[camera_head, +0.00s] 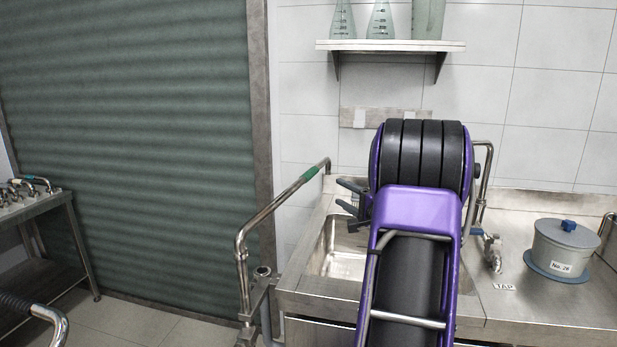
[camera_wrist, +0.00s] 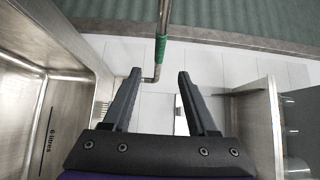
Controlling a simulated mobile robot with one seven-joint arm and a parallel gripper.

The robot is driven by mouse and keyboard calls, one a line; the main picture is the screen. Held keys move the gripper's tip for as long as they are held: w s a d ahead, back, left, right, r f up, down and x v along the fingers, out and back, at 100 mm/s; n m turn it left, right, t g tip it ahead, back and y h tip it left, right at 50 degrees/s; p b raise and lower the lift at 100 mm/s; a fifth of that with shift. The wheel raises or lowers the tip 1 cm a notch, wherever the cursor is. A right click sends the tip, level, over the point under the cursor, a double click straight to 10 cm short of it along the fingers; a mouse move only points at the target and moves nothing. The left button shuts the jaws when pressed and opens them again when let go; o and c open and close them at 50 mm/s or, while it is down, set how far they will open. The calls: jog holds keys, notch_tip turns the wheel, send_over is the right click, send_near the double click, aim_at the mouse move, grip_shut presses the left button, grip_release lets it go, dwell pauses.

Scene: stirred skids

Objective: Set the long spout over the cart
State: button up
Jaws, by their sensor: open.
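The long spout (camera_head: 283,205) is a bent metal pipe with a green band, rising from a fitting left of the sink and reaching toward the wall. In the wrist view the spout (camera_wrist: 164,22) runs down from the top edge, and its bent end lies between the fingertips as seen there. My gripper (camera_head: 343,197) is open and empty near the spout's banded end, and it also shows in the wrist view (camera_wrist: 160,74). Contact cannot be told. A metal stand (camera_head: 38,204) with several bent pipes on top is at the far left; whether it is the cart is unclear.
The sink (camera_head: 340,262) is partly hidden behind my arm. A lidded grey pot (camera_head: 563,250) stands on the counter at right, near a tap (camera_head: 492,250). A shelf (camera_head: 390,45) holds glassware above. Open floor lies before the green shutter (camera_head: 125,130).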

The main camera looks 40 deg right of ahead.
aim_at(312, 176)
jog(key=w, duration=0.5)
jog(key=w+d+p, duration=0.1)
jog(key=w, duration=1.1)
jog(key=shift+d, duration=0.2)
grip_shut()
dwell(0.7)
